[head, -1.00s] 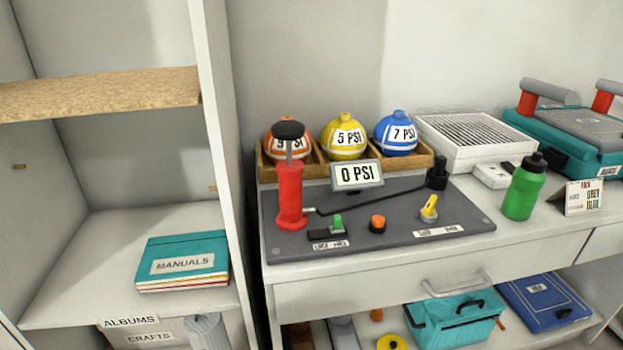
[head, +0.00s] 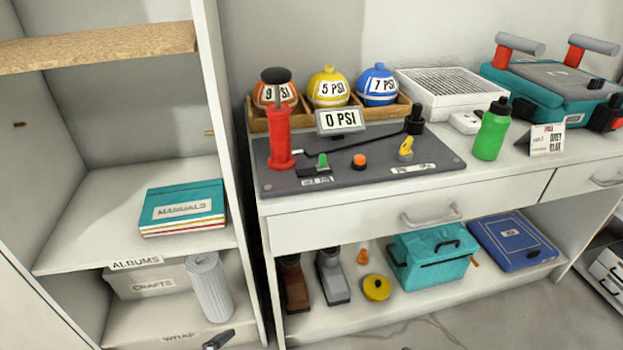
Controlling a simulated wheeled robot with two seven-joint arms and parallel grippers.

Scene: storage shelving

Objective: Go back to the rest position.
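Neither of my grippers shows clearly in the head view. A small dark piece (head: 218,340) shows at the bottom edge, by the WRAP label; I cannot tell what it is. The grey pump board (head: 400,180) lies on the counter with a red hand pump (head: 279,135) upright on it. Its display (head: 340,120) reads 0 PSI. Orange (head: 275,93), yellow (head: 328,88) and blue (head: 377,86) balls sit in a wooden tray (head: 400,107) behind it, marked 9, 5 and 7 PSI.
A green bottle (head: 491,134) and a small sign (head: 546,140) stand right on the counter. A teal cooler bag (head: 432,265), shoes and a blue case (head: 513,242) are on the shelf below. Left shelving (head: 110,220) holds manuals (head: 183,210). Some floor (head: 450,320) is clear.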

